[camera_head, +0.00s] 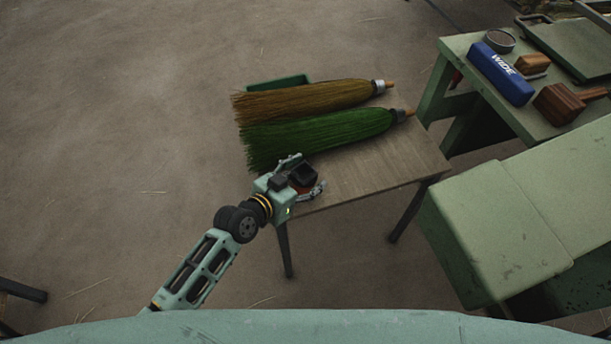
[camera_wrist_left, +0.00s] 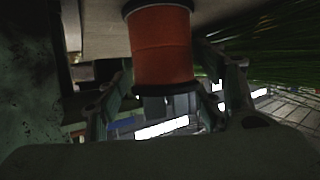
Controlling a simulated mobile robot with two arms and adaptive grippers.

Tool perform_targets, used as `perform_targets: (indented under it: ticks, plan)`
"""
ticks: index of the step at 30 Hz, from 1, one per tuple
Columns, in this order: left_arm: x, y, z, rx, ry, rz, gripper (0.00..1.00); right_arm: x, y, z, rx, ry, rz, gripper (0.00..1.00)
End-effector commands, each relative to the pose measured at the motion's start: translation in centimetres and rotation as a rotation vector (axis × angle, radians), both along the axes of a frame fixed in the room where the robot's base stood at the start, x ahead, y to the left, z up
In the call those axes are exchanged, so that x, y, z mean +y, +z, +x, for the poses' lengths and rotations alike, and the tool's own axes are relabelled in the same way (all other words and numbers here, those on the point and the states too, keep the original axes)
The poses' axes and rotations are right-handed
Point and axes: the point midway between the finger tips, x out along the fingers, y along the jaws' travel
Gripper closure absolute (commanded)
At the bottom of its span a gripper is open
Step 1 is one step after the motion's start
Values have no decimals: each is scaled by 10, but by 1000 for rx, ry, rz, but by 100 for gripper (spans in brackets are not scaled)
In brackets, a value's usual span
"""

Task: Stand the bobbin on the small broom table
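The bobbin (camera_wrist_left: 162,45), wound in orange-red with dark end flanges, sits between the fingers of my left gripper (camera_wrist_left: 166,85) in the left wrist view. The fingers flank its sides closely and appear shut on it. In the head view my left gripper (camera_head: 303,177) is over the front left corner of the small broom table (camera_head: 380,178). There the bobbin (camera_head: 304,173) shows mostly as its dark end. It is upright at the tabletop; whether its base touches the wood is unclear. My right gripper is not in view.
A green broom (camera_head: 320,134) and a brown broom (camera_head: 305,98) lie on the table just behind the gripper. The table's right front part is bare. A green machine (camera_head: 500,230) stands to the right. A green bench (camera_head: 465,50) holds a blue box (camera_head: 500,73) and brushes.

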Motion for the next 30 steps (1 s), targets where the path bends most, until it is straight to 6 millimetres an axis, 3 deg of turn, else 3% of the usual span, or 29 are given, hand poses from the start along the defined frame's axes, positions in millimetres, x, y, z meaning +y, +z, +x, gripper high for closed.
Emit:
perform_targets:
  ticks: [13,30]
  plan:
    - [5,5,-5,1,0,1,35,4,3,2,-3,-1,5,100]
    - [65,44,-79,1,0,2,35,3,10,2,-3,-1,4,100]
